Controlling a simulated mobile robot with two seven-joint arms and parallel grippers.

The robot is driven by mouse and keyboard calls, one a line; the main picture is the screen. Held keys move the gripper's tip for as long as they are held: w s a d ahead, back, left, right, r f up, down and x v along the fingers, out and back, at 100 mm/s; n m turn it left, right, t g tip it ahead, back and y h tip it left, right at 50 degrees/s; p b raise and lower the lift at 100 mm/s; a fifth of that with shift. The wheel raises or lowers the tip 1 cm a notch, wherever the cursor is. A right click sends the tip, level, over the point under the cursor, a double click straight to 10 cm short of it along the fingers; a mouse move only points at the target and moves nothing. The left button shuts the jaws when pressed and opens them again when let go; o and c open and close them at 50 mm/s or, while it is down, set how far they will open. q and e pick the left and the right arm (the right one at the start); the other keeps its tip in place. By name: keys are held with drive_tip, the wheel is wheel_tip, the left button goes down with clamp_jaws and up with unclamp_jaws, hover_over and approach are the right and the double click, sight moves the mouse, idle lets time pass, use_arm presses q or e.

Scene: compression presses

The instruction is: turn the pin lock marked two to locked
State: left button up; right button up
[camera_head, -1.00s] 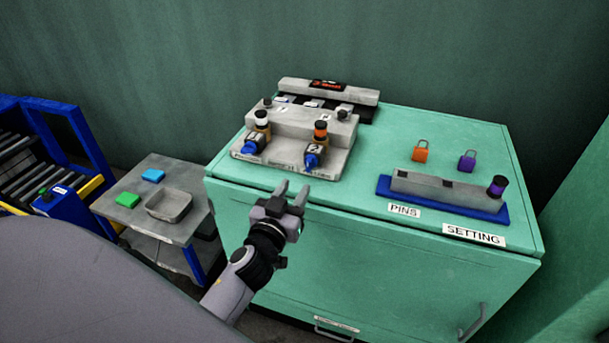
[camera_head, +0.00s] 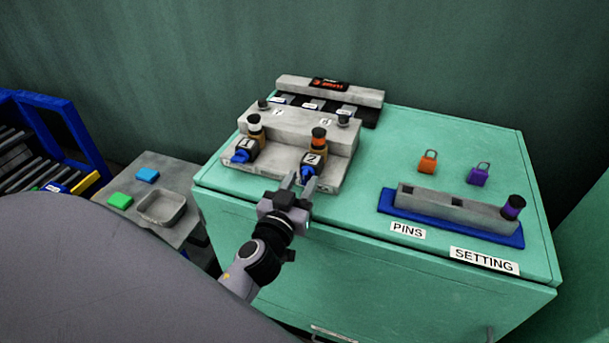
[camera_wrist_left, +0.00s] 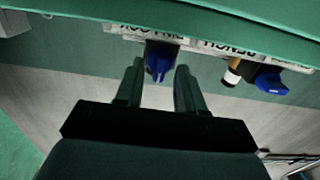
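The pin lock marked two (camera_head: 313,159) is a dark block with a white "2" label and a blue knob (camera_head: 306,172), at the front right of the grey fixture (camera_head: 232,178). An orange-topped pin (camera_head: 319,136) stands behind it. My left gripper (camera_head: 299,184) is open and empty, just in front of the blue knob. In the left wrist view, a blue knob (camera_wrist_left: 158,62) shows beyond the gap between the open fingers (camera_wrist_left: 158,78); contact cannot be seen. The pin lock marked one (camera_head: 244,150) is to the left, with its own blue knob. My right gripper is not in view.
The fixture stands on a green cabinet (camera_head: 400,275). A side table stands left.

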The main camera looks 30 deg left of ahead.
use_arm(q)
drive_tip(key=shift+w, duration=0.15)
drive_tip(key=shift+c, duration=0.3)
clamp_jaws()
